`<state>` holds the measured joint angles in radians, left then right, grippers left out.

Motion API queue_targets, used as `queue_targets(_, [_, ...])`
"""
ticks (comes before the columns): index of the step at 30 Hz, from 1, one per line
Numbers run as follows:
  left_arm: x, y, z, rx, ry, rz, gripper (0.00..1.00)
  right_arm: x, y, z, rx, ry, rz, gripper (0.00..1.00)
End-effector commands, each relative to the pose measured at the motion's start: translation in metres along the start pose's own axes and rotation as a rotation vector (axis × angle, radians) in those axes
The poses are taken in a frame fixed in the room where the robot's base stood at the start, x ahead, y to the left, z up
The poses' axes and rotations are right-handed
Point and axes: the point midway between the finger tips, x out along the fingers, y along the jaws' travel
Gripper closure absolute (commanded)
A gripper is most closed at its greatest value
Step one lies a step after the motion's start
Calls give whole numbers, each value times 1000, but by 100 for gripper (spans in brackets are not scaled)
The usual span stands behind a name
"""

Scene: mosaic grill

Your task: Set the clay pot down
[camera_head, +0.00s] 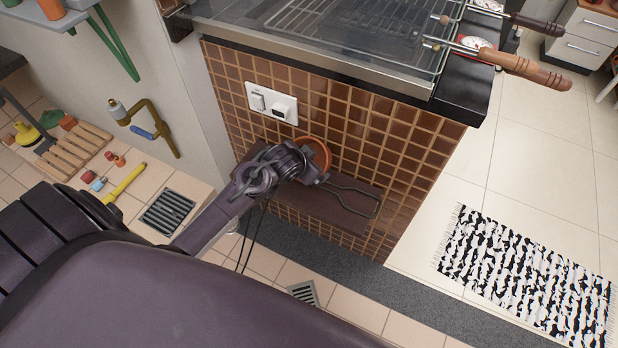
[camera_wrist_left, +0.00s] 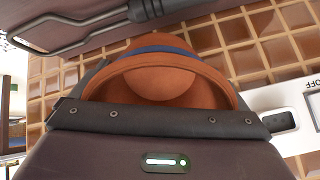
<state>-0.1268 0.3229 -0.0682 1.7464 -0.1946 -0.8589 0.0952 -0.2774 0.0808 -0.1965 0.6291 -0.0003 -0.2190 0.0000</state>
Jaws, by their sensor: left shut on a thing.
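The clay pot (camera_head: 319,150) is an orange-brown pot at the tiled front of the grill, above a narrow dark shelf (camera_head: 312,212). My left gripper (camera_head: 309,176) is shut on the pot and hides much of it in the head view. In the left wrist view the pot (camera_wrist_left: 165,75) fills the middle, with a blue band around it, and the gripper (camera_wrist_left: 160,118) spans its near side. The shelf shows along the top of that view, close to the pot; I cannot tell if they touch. My right gripper is not in view.
A dark metal tool with a looped wire end (camera_head: 357,197) lies on the shelf, right of the gripper. A white socket plate (camera_head: 271,103) is on the tiles at upper left. The grill's glass-sided top (camera_head: 330,40) overhangs above. A black-and-white rug (camera_head: 525,265) lies right.

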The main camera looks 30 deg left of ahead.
Motion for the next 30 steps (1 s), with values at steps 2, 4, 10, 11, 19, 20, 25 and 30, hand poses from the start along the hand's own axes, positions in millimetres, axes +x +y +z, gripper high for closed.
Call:
queue_targets(2, [11,3,9,2,1,-1,31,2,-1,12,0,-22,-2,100])
queue_targets(4, [16,5,13,0,1,-1,31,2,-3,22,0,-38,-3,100])
queue_targets(10, [31,10,26,0,0,-2,31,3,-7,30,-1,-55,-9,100])
queue_targets(11, [35,11,29,1,-1,-1,31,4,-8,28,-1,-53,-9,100])
queue_targets(19, [51,16,42,1,1,-2,36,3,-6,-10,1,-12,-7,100])
queue_targets(20, [51,16,42,1,1,-2,36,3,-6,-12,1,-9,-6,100])
queue_targets(25, [51,16,42,1,1,-2,36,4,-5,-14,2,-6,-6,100])
queue_targets(30, [51,16,42,1,0,-1,0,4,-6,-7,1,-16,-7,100])
